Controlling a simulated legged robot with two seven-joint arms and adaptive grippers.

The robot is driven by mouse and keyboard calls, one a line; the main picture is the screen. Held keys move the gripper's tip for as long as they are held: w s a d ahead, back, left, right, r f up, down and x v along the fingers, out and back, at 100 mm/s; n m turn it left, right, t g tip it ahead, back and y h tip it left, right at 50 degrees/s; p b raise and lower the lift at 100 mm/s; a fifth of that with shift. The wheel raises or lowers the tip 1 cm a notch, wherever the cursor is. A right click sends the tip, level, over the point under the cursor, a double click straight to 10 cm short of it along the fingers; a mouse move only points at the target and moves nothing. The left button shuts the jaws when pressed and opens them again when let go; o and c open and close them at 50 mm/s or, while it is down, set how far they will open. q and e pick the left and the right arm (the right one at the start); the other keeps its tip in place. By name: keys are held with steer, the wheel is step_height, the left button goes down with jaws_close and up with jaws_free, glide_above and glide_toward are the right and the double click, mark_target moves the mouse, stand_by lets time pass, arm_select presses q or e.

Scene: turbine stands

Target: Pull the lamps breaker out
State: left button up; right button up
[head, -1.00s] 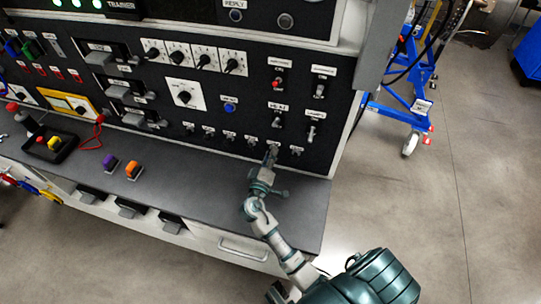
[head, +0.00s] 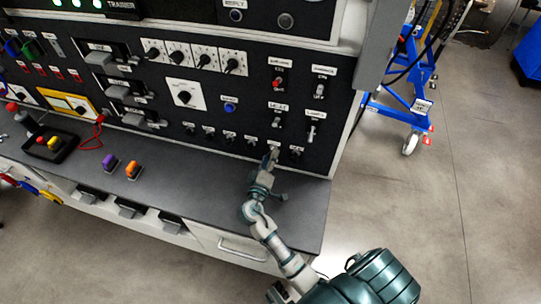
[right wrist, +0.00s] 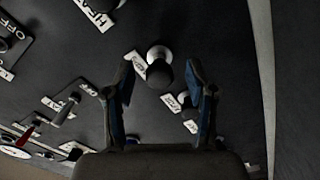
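The black breaker panel (head: 215,110) has a row of small dark knobs along its bottom edge. Their labels are too small for me to tell which is the lamps breaker. My right gripper (head: 271,154) is at the right part of this row, just in front of the panel. In the right wrist view, my right gripper (right wrist: 161,78) has its two fingers spread apart. A round knob with a dark cap and a pale base (right wrist: 159,72) stands between the fingertips, with a gap on both sides. My left gripper is not in view.
Switches (head: 310,131) sit above the row at right. A blue wheeled stand (head: 405,105) is right of the panel, on open floor.

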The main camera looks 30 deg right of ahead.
steer(key=shift+o, duration=0.7)
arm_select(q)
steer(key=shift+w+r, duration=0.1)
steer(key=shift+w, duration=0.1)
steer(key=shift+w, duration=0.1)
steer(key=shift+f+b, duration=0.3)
arm_select(e)
steer(key=v, duration=0.7)
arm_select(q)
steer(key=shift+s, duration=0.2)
